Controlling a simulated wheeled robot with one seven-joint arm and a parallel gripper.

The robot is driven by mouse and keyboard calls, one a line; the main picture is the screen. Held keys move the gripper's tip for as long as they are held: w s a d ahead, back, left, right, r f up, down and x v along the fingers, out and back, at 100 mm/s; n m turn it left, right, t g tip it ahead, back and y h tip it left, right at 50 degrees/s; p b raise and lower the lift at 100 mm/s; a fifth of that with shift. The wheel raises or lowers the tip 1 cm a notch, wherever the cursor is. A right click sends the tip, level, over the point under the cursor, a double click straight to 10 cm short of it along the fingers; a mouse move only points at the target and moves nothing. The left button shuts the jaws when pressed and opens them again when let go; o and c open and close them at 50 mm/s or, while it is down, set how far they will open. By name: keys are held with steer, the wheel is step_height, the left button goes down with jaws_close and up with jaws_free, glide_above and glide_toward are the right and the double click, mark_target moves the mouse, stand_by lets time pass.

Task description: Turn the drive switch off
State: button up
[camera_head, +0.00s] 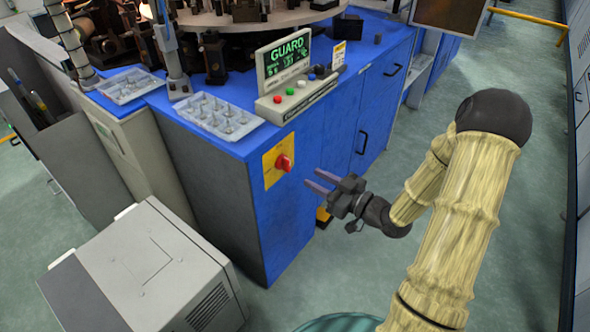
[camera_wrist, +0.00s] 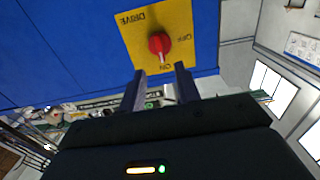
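The drive switch is a red rotary knob (camera_head: 284,163) on a yellow plate (camera_head: 271,171), on the blue cabinet's front near its left corner. In the wrist view the red knob (camera_wrist: 159,44) sits on the yellow plate (camera_wrist: 180,20), marked DRIVE, OFF and ON. The knob's pale mark points toward ON. My gripper (camera_head: 314,182) is in front of the cabinet, to the right of the knob and apart from it. In the wrist view its two fingers (camera_wrist: 160,80) are spread with nothing between them, just short of the knob.
A control box with a GUARD screen (camera_head: 287,58) and coloured buttons stands on the blue cabinet (camera_head: 222,191). Divided trays (camera_head: 218,115) lie beside it. A grey box (camera_head: 143,271) stands at lower left.

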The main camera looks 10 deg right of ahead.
mark_target(290, 165)
steer(key=b+x, duration=0.1)
steer(key=x, duration=0.6)
steer(key=shift+w+a, duration=0.3)
jaws_close()
